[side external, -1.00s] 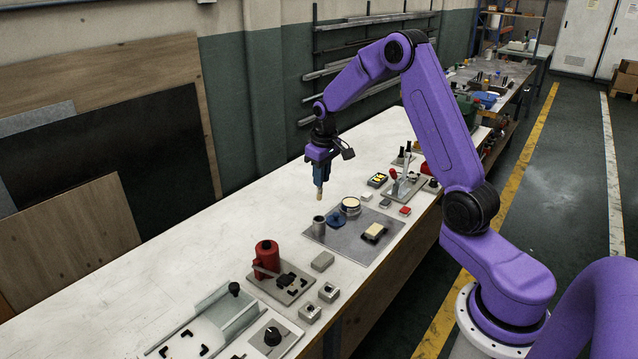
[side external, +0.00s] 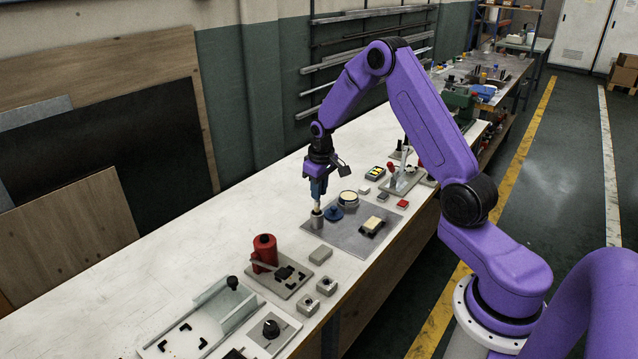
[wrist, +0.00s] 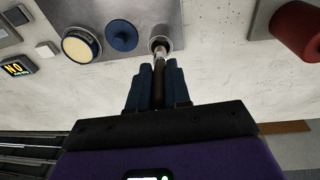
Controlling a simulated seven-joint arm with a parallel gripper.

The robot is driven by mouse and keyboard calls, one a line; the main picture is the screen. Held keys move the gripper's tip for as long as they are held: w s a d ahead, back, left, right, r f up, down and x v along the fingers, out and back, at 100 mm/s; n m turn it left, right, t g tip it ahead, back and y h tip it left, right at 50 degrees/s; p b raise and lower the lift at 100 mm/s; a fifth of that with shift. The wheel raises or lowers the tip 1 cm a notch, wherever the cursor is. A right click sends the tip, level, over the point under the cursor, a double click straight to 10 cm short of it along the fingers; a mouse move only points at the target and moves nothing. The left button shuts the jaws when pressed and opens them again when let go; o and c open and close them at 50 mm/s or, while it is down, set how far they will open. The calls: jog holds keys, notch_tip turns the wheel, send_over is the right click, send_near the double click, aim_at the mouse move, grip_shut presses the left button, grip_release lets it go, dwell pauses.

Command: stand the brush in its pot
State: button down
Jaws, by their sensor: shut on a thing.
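My gripper (side external: 317,196) is shut on the brush and points down over the pot. In the wrist view the brush (wrist: 158,76) runs out from between the blue fingers (wrist: 158,88), its far end at the mouth of the pot. The pot (side external: 317,221) is a small grey metal cylinder standing on the grey plate's left corner; it also shows in the wrist view (wrist: 165,34). The brush tip (side external: 316,209) is at or just inside the pot's rim; I cannot tell how deep.
The grey plate (side external: 352,240) also holds a blue round piece (side external: 334,213), a cream-topped round tin (side external: 348,198) and a cream block on a dark base (side external: 373,225). A red cylinder fixture (side external: 264,252) stands left of the plate. The bench behind the pot is clear.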

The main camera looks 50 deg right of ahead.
jog(key=shift+f, duration=1.55)
jog(key=c, duration=1)
grip_release()
jog(key=shift+r, duration=0.1)
notch_tip(320, 180, up, 17)
jog(key=s+a, duration=0.1)
jog(key=s, duration=0.1)
jog(key=shift+a, duration=0.15)
